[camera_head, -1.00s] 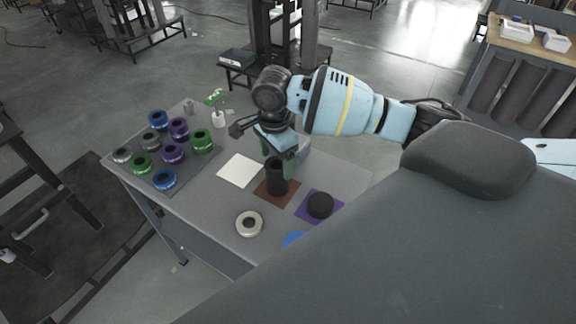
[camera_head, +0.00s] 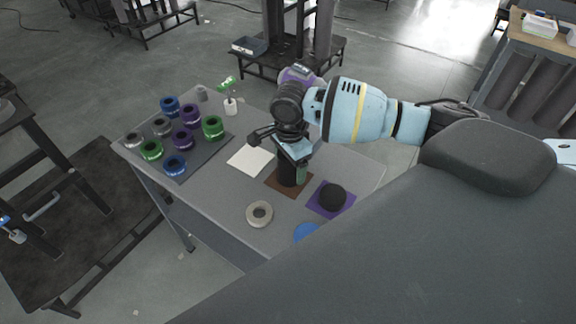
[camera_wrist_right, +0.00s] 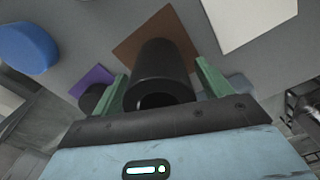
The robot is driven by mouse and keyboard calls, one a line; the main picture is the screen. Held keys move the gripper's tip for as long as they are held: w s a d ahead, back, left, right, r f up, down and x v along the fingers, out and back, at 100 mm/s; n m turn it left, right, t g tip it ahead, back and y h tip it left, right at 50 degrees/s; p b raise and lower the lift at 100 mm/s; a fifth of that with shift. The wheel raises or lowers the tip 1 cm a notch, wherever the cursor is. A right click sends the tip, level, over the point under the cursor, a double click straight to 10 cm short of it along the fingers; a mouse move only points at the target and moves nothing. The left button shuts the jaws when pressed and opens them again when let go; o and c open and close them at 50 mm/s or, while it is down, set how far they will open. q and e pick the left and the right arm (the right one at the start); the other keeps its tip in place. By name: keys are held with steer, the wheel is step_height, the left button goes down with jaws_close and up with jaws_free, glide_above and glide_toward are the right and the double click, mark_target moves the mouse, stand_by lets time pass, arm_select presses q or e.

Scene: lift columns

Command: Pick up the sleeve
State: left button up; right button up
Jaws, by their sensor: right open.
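The sleeve is most likely the black hollow cylinder (camera_head: 288,174) standing on a brown square mat (camera_head: 274,182) on the grey table. In the right wrist view the cylinder (camera_wrist_right: 160,72) shows its open round end toward the camera. My right gripper (camera_head: 294,176) is at the cylinder from above, mostly covering its top in the head view. In the right wrist view the green fingers of the right gripper (camera_wrist_right: 163,80) are open, one on each side of the cylinder, with a gap visible on the right. My left gripper is not in view.
A black round piece (camera_head: 332,194) sits on a purple mat (camera_head: 319,208). Several coloured rings stand on a dark mat (camera_head: 203,165) at the left. A small white stand (camera_head: 230,106) is behind.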

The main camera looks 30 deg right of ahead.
steer(key=shift+f, duration=0.6)
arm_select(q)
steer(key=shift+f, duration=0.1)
arm_select(e)
steer(key=c, duration=1.6)
steer(key=shift+r, duration=0.1)
